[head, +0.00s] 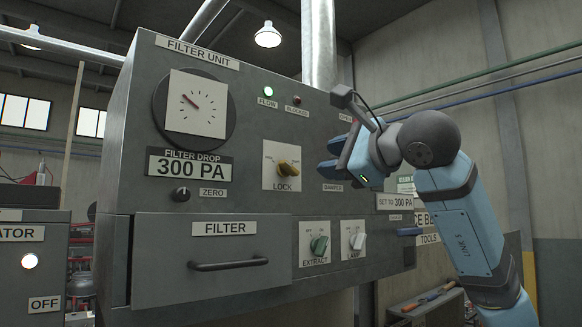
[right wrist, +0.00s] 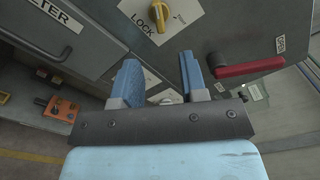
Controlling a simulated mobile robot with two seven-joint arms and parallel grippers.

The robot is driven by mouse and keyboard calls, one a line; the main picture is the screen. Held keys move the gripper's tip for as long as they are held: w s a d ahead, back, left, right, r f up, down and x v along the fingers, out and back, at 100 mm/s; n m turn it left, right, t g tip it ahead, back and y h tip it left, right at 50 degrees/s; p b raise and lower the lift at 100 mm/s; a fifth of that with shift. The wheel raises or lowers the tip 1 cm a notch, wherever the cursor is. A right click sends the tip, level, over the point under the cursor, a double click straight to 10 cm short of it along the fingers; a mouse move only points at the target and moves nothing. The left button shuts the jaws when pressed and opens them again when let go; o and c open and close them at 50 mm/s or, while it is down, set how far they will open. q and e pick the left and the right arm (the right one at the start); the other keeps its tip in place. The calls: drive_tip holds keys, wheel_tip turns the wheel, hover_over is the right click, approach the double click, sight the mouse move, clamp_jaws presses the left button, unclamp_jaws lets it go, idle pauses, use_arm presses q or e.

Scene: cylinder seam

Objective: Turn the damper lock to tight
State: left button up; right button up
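The damper lock is a yellow knob (head: 288,167) on a white plate marked LOCK, in the middle of the grey filter unit's front. The small print on the plate is too small to read. The knob also shows at the top of the right wrist view (right wrist: 158,14). My right gripper (head: 326,157) is to the right of the knob in the head view, apart from it. Its two blue fingers (right wrist: 157,62) are spread with nothing between them. A red lever (right wrist: 250,68) is to the right of the fingers in the right wrist view. My left gripper is not in view.
Below the lock are the EXTRACT knob (head: 318,245) and a pale knob (head: 357,241). The FILTER drawer (head: 215,290) with its dark handle (head: 228,264) is at lower left. The dial (head: 198,103) and 300 PA display (head: 189,167) are upper left. A green lamp (head: 268,92) is lit.

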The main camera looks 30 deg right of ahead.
sight(292, 168)
drive_tip(key=w+p, duration=0.1)
drive_tip(key=w, duration=0.7)
drive_tip(key=w+a+p, duration=0.1)
drive_tip(key=w, duration=0.2)
drive_tip(key=shift+w+p, duration=0.3)
drive_tip(key=shift+w, duration=0.1)
drive_tip(key=shift+c, duration=0.2)
clamp_jaws()
